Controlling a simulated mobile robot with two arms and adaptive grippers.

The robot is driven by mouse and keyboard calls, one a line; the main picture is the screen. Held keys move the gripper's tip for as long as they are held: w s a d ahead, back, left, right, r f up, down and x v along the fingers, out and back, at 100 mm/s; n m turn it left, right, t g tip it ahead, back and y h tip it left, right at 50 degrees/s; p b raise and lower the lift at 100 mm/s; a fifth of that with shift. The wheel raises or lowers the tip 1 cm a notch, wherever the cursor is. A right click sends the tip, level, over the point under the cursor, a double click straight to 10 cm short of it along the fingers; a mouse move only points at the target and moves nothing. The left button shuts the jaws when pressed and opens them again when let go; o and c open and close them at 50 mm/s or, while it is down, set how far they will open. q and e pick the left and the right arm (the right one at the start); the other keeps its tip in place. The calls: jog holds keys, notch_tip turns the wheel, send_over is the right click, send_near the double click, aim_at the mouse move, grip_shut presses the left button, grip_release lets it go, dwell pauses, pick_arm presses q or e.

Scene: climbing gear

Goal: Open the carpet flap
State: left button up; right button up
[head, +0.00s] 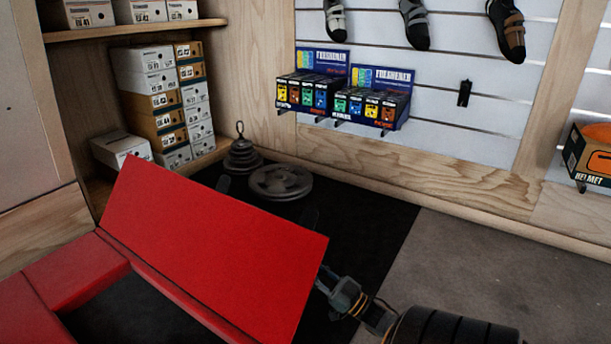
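The carpet flap (215,245) is a flat red panel, tilted up at an angle in the lower left of the head view. Red padded carpet (75,270) lies beside its lower left edge, around a dark opening (130,312). My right gripper (335,292) comes in from the lower right and meets the flap's right edge. Its fingers are hidden behind the flap, so I cannot tell whether they are open or touching it. Two small dark shapes show just past the flap's upper edge; I cannot tell what they are. My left gripper is not in view.
Behind the flap, weight plates (281,182) and a stacked weight (242,156) stand on a black mat (372,222). Shoe boxes (158,100) fill the left shelf. A slatted wall (450,85) holds shoes and small boxes. Grey floor (490,265) at right is clear.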

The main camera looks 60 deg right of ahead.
jog(key=v, duration=0.6)
jog(key=shift+s+b, duration=0.3)
jog(key=shift+a+f, duration=0.1)
jog(key=shift+a, duration=0.05)
dwell(0.4)
